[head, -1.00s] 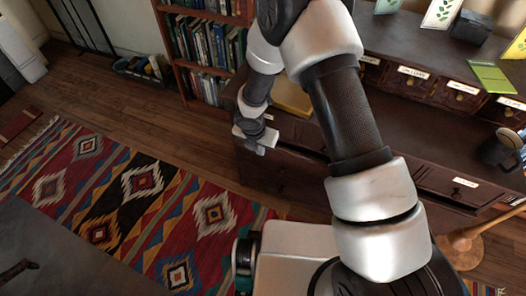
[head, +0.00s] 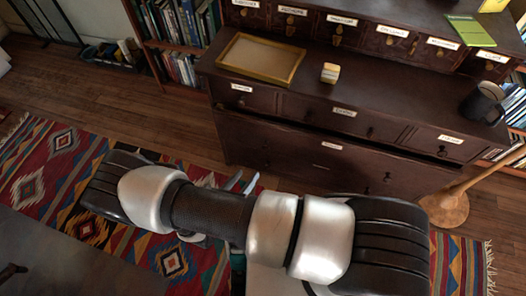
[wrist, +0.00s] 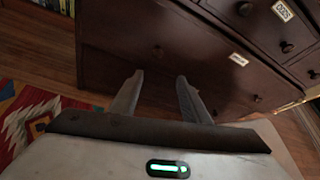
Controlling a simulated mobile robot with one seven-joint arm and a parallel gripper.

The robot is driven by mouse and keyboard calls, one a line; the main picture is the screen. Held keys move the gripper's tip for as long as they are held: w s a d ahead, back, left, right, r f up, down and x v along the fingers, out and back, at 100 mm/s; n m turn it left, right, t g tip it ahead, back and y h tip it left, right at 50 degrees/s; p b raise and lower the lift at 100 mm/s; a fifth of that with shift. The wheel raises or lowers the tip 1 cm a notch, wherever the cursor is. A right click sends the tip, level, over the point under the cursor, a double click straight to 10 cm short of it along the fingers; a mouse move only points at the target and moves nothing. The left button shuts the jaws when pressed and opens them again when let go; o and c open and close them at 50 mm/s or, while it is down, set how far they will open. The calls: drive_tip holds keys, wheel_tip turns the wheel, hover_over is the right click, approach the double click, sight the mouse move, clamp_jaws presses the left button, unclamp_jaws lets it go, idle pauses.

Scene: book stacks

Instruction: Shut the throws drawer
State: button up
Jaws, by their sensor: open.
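The dark wood chest (head: 380,95) stands at the upper right of the head view. Its wide drawer (head: 290,150), with a small pale label too blurred to read, lies below a row of labelled drawers. A dark line runs along its top edge; I cannot tell whether it stands slightly out. In the wrist view a wide drawer front (wrist: 190,60) with a round knob and a label fills the upper middle. My gripper (head: 243,182) is open and empty, low in front of the chest. Its two fingers (wrist: 158,95) point toward the chest front, apparently apart from it.
On the chest top are a yellow-rimmed tray (head: 262,58), a small yellow and white block (head: 330,73) and a dark mug (head: 482,102). A wooden stand (head: 447,208) is at right. A patterned rug (head: 60,190) and bare floor lie left.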

drive_tip(key=b, duration=0.4)
approach(264, 148)
drive_tip(key=shift+t, duration=0.4)
drive_tip(key=x, duration=0.9)
drive_tip(key=shift+s+d+f, duration=0.15)
drive_tip(key=shift+s+f, duration=0.1)
drive_tip(key=shift+f, duration=0.1)
clamp_jaws()
